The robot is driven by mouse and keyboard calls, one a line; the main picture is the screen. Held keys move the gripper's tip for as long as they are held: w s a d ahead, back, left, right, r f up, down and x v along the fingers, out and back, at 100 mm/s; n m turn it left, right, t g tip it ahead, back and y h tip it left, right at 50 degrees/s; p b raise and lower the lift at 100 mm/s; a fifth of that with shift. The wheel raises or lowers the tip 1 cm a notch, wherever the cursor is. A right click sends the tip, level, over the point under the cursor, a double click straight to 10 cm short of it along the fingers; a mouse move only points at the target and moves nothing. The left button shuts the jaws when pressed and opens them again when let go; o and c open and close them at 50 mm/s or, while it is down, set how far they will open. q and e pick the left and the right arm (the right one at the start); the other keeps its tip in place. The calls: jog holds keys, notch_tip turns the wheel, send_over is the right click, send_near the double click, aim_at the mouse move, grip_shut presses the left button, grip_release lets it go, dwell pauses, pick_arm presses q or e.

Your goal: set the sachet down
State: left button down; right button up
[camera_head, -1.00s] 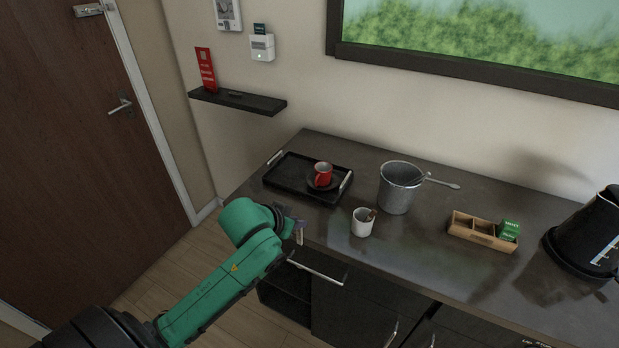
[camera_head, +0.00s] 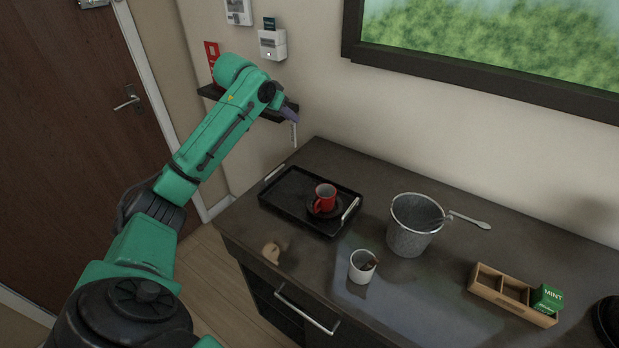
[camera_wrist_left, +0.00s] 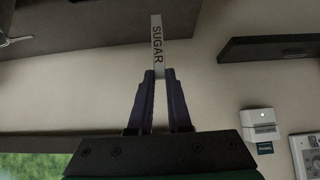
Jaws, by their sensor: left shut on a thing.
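The sachet is a slim white packet marked SUGAR (camera_wrist_left: 157,42), upright in the left wrist view; it also shows edge-on in the head view (camera_head: 294,135). My left gripper (camera_head: 291,112) is shut on one end of it, and its purple fingers (camera_wrist_left: 158,77) pinch it in the wrist view. In the head view the sachet hangs below the fingers, in front of the wall and above the tray's back left end, touching nothing else. My right gripper is out of view.
A white cup (camera_head: 361,268) with brown contents, a metal bucket (camera_head: 412,240) with a spoon and a wooden box (camera_head: 498,290) with a green mint packet stand right of the tray. A dark wall shelf (camera_head: 206,91) is behind my arm. The tray's left half is clear.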

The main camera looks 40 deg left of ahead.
aim_at(293, 142)
pick_arm(q)
jog(key=s+f, duration=0.1)
jog(key=f, duration=0.1)
jog(key=s+f+p, duration=0.1)
jog(key=s+f, duration=0.1)
jog(key=shift+s+f, duration=0.15)
jog(key=shift+f, duration=0.15)
notch_tip(293, 142, down, 11)
jog(key=w+p, duration=0.1)
jog(key=p, duration=0.1)
jog(key=shift+f, duration=0.2)
jog(key=c, duration=0.9)
grip_release()
jog(key=shift+w+f, duration=0.1)
jog(key=shift+o, duration=0.2)
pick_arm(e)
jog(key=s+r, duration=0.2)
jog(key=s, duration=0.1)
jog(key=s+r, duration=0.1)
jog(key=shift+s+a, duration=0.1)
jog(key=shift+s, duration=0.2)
pick_arm(q)
jog(key=b+v, duration=0.1)
jog(key=v, duration=1.1)
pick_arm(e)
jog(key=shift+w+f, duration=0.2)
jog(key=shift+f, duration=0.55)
